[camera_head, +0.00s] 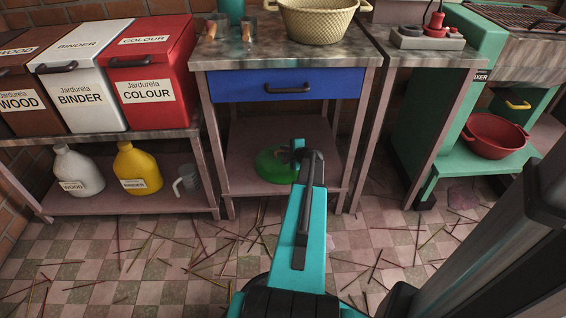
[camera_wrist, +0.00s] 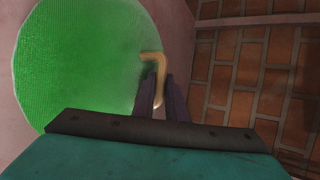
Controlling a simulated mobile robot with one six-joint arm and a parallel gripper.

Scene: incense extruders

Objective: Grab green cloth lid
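The green cloth lid (camera_head: 271,165) is a round green disc on the lower shelf under the blue-drawer table. In the wrist view, the green cloth lid (camera_wrist: 80,50) fills the upper left and shows a woven surface and a bent tan handle (camera_wrist: 156,66). My gripper (camera_head: 300,155) reaches in over the lid's right side and hides part of it. In the wrist view, the dark fingers of my gripper (camera_wrist: 160,85) lie close on both sides of the handle, with no clear gap, and look shut on it.
The lower shelf (camera_head: 240,165) lies between the table legs, below the blue drawer (camera_head: 285,85). A brick wall (camera_wrist: 250,80) is close behind. Jugs (camera_head: 140,168) stand on the left shelf. Thin sticks (camera_head: 150,245) litter the floor.

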